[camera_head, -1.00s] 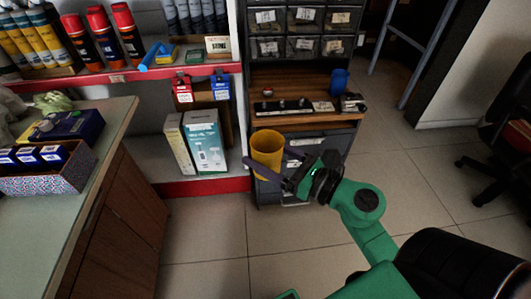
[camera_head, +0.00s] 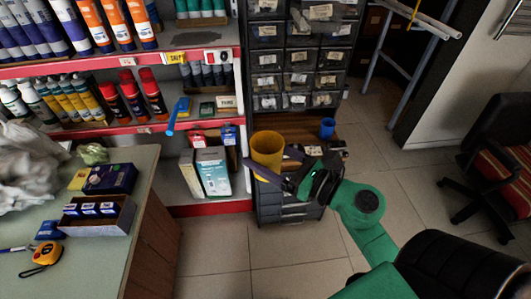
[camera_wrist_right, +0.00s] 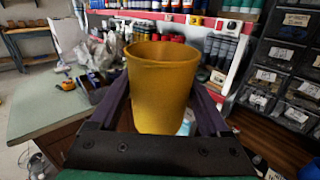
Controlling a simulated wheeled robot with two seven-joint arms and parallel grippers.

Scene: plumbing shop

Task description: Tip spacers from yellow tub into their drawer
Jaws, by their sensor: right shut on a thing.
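My right gripper (camera_head: 282,180) is shut on the yellow tub (camera_head: 267,150). The tub is upright in the jaws, in front of the drawer unit's lower part. In the right wrist view the tub (camera_wrist_right: 162,85) stands between the two dark fingers, its rim up; its contents are hidden. Small dark drawers with white labels (camera_head: 299,58) stack above the wooden shelf in the head view. They also show at the right of the right wrist view (camera_wrist_right: 281,80). All look closed, and the labels are too small to read. My left gripper is out of view.
A red-edged shelf (camera_head: 110,63) with spray cans and tubes stands left of the drawers. A counter (camera_head: 100,255) at the left holds boxes and a tape measure (camera_head: 47,254). A blue cup (camera_head: 327,128) stands on the wooden shelf. A chair (camera_head: 490,160) is at the right; the floor between is clear.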

